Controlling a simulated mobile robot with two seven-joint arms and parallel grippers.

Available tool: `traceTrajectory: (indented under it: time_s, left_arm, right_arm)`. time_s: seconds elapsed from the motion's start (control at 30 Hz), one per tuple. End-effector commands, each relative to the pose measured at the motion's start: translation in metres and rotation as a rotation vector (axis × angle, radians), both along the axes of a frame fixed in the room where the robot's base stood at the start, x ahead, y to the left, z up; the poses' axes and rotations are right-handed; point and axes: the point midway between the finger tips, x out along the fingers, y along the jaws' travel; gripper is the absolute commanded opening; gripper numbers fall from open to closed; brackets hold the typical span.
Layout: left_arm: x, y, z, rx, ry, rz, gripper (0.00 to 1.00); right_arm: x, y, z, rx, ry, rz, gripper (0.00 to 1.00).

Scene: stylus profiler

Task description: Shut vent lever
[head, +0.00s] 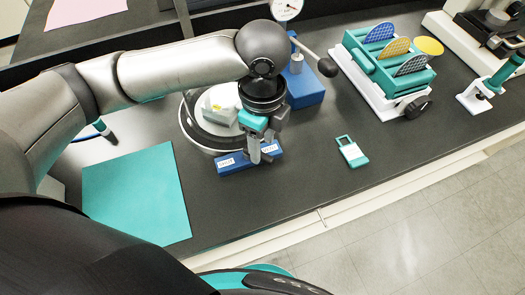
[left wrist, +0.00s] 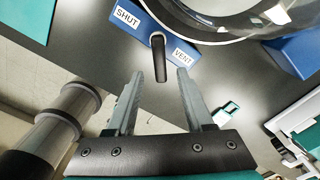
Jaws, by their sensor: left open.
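The blue vent block (head: 233,166) sits at the front of the round glass-domed stage, with white labels SHUT on its left and VENT on its right. It also shows in the left wrist view (left wrist: 153,31). The dark vent lever (left wrist: 158,60) sticks out from the block between the two labels, toward my gripper. My left gripper (left wrist: 160,74) is open, one finger on each side of the lever's free end, with visible gaps to both. In the head view my left gripper (head: 262,152) hangs over the block and hides the lever. My right gripper is not in view.
The round stage (head: 194,136) is directly behind the block. A blue gauge stand (head: 305,88) is behind right, and a teal wafer rack (head: 400,78) is farther right. A small green-and-white tag (head: 352,152) lies right of the block. A teal mat (head: 135,195) lies left.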

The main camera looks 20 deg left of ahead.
Motion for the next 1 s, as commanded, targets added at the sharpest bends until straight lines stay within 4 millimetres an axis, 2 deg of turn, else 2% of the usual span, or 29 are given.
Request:
traceTrajectory:
  time_s: [0.03, 0.2, 0.57, 1.0]
  left_arm:
    - [-0.001, 0.000, -0.010, 0.001, 0.003, 0.001, 0.53]
    - [0.000, 0.000, -0.026, 0.000, 0.001, 0.001, 0.53]
    - [0.000, 0.000, -0.031, 0.000, -0.001, 0.001, 0.53]
    - [0.000, 0.000, -0.030, 0.000, -0.001, 0.001, 0.05]
  right_arm:
    - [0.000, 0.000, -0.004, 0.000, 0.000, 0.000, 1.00]
    - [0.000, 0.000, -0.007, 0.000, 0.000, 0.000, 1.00]
    - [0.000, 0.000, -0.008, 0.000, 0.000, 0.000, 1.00]
    - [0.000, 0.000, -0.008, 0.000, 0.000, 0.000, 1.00]
